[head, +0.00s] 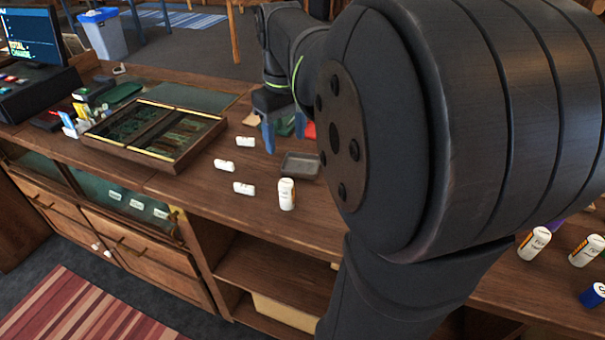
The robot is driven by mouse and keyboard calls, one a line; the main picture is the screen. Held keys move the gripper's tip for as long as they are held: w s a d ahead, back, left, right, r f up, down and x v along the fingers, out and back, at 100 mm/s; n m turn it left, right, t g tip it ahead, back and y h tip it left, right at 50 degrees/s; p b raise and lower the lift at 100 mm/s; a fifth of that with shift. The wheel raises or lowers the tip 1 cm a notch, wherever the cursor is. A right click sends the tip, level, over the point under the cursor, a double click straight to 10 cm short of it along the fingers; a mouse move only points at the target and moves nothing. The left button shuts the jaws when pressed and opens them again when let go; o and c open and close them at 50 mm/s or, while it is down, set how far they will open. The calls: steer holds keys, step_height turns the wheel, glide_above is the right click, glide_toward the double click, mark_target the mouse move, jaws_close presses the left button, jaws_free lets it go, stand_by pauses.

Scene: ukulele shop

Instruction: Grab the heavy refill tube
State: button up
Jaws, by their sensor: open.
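Several white tubes are on the wooden counter, and I cannot tell from their labels which is the heavy refill tube. Three small ones lie on their sides: one at the back (245,141), one in the middle (224,165) and one nearer the front (244,188). A larger white tube (287,194) with an orange mark stands upright near the counter's front edge. My gripper (284,130) is open, with blue fingertips, behind and right of the small tubes. It holds nothing that I can see. My arm hides much of the counter to the right.
A shallow grey tray (300,166) sits beside the upright tube. An open wooden case (155,135) lies to the left. At the right are two more white tubes, one nearer (533,243) and one farther right (586,250), and a blue-ended item (594,294). Bare counter lies around the small tubes.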

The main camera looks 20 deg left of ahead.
steer(key=n, duration=0.3)
glide_toward(287, 195)
steer(key=f, duration=0.2)
steer(key=w+f, duration=0.1)
steer(key=f, duration=0.3)
steer(key=shift+w+a, duration=0.2)
steer(key=shift+w, duration=0.1)
steer(key=shift+a+f, duration=0.2)
steer(key=shift+f, duration=2.8)
steer(key=shift+c, duration=0.5)
steer(key=c, duration=1)
